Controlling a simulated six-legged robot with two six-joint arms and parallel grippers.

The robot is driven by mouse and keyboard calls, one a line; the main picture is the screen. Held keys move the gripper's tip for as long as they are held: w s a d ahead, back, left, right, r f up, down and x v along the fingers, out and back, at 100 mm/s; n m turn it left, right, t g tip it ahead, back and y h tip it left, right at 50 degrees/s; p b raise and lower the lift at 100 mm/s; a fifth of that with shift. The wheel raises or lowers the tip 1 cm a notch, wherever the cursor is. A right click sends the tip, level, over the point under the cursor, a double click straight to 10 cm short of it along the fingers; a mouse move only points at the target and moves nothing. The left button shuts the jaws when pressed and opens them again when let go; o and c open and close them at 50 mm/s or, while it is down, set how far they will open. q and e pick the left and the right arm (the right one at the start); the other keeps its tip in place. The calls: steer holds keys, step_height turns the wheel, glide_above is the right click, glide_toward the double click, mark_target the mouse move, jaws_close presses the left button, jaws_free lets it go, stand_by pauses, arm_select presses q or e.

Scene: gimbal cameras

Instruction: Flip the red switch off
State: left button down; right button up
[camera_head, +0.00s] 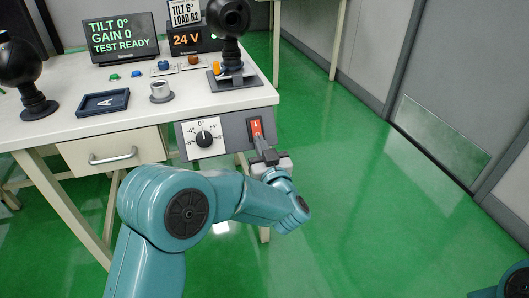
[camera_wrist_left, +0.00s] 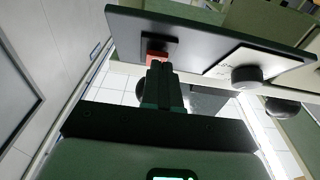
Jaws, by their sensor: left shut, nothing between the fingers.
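The red switch (camera_head: 256,128) is a rocker with a white mark, set in a dark plate on the right part of the grey panel on the table's front. In the left wrist view the red switch (camera_wrist_left: 156,56) shows just beyond the fingertips, partly hidden by them. My left gripper (camera_head: 264,150) is shut and empty, in front of the switch's lower part. Its closed fingers (camera_wrist_left: 161,72) point at the switch in the left wrist view. I cannot tell whether they touch it. My right gripper is not in view.
A black knob (camera_head: 204,138) on a white dial sits left of the switch. The green floor to the right is clear.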

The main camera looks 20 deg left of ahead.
arm_select(q)
steer(key=shift+w+f, duration=0.1)
stand_by(0.3)
steer(key=shift+w+a+f, duration=0.35)
steer(key=shift+w+f, duration=0.05)
steer(key=shift+f, duration=0.2)
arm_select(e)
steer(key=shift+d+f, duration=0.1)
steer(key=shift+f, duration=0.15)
